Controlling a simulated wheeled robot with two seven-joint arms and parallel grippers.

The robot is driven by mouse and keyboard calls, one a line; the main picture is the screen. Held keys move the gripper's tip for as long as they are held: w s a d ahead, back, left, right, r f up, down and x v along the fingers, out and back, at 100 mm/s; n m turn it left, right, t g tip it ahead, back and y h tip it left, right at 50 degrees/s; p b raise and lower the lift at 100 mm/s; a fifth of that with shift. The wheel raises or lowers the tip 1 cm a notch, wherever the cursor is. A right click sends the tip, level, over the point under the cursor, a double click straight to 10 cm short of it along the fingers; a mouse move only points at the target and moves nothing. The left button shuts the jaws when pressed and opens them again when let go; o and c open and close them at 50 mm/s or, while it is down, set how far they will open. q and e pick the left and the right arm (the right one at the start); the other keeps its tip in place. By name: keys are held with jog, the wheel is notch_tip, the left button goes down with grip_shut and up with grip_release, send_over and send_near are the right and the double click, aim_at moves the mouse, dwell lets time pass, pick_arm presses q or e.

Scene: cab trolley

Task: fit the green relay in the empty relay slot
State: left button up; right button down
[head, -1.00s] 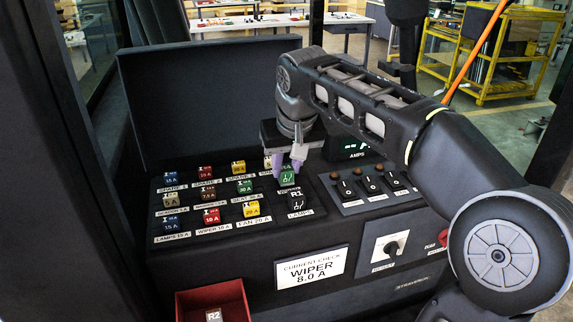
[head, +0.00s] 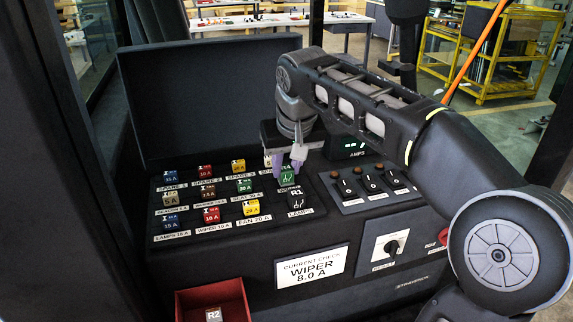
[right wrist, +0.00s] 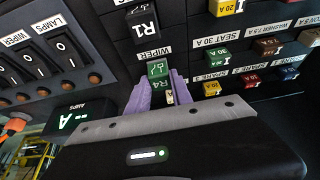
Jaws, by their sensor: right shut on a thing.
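The green relay, marked R4 (head: 288,178), stands upright at the relay place behind the black R1 relay (head: 296,200). It also shows in the right wrist view (right wrist: 158,69), beside the WIPER label. My right gripper (head: 287,167) is shut on the green relay, with its purple fingers on either side of the relay's top. In the right wrist view the fingers (right wrist: 160,88) flank it. The slot under the relay is hidden, and I cannot tell whether the relay is fully seated. My left gripper is not in view.
Several coloured fuses (head: 211,214) fill the panel left of the relays. Rocker switches (head: 370,183) lie to the right, with the amps display (head: 350,149) behind them. A red bin (head: 238,297) at the front holds a grey R2 relay (head: 214,315). A raised lid (head: 215,95) stands behind.

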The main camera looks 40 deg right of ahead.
jog(key=shift+f, duration=0.4)
dwell(0.3)
jog(key=c, duration=1.1)
grip_release()
jog(key=shift+o, duration=0.2)
jog(key=v, duration=0.8)
jog(key=shift+w+f, duration=0.1)
